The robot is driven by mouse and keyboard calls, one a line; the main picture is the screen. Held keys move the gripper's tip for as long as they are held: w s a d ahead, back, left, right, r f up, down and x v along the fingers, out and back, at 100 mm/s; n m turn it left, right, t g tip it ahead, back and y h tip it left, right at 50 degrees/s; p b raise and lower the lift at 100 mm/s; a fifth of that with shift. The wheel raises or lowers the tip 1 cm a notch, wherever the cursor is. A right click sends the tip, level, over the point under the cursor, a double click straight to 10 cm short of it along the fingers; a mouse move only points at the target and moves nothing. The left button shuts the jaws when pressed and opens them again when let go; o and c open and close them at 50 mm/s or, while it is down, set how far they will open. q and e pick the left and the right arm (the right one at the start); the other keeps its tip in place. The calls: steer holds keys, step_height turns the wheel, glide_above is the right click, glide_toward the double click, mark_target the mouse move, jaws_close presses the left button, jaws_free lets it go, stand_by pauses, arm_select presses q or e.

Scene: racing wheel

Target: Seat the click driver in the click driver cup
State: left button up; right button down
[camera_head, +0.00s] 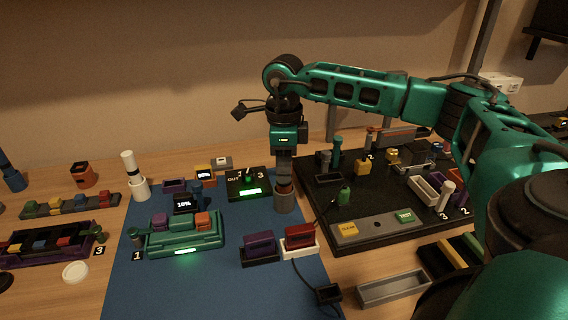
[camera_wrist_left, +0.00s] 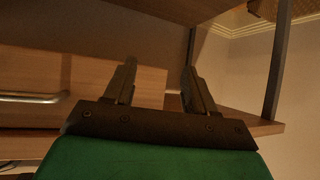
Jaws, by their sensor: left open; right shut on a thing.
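My right gripper (camera_head: 284,178) points straight down over the right part of the blue mat (camera_head: 220,295). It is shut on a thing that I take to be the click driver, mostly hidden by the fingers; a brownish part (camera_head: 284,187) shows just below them. A grey round cup (camera_head: 285,203), apparently the click driver cup, stands upright on the mat directly below. The held thing's lower end is at or inside the cup's mouth; I cannot tell how deep. My left gripper (camera_wrist_left: 159,70) is open and empty in the left wrist view, facing wooden furniture, away from the mat.
A black box with a green display (camera_head: 248,184) stands just left of the cup. A purple block (camera_head: 260,246) and a red block (camera_head: 299,238) sit in holders in front. A black board (camera_head: 380,225) with several parts lies right. A green tray (camera_head: 183,235) stands left.

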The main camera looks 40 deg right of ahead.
arm_select(q)
steer(key=shift+f, duration=0.1)
arm_select(e)
steer(key=shift+f, duration=0.15)
arm_select(q)
steer(key=shift+w, duration=0.15)
arm_select(e)
steer(key=c, duration=0.7)
jaws_free()
arm_select(q)
steer(key=shift+d, duration=0.1)
arm_select(e)
steer(key=shift+r, duration=0.6)
step_height(320, 180, up, 12)
steer(key=shift+f+p, duration=0.1)
steer(key=shift+p, duration=0.55)
arm_select(q)
steer(key=shift+r, duration=0.75)
steer(key=shift+r, duration=0.1)
arm_select(e)
steer(key=shift+s, duration=0.1)
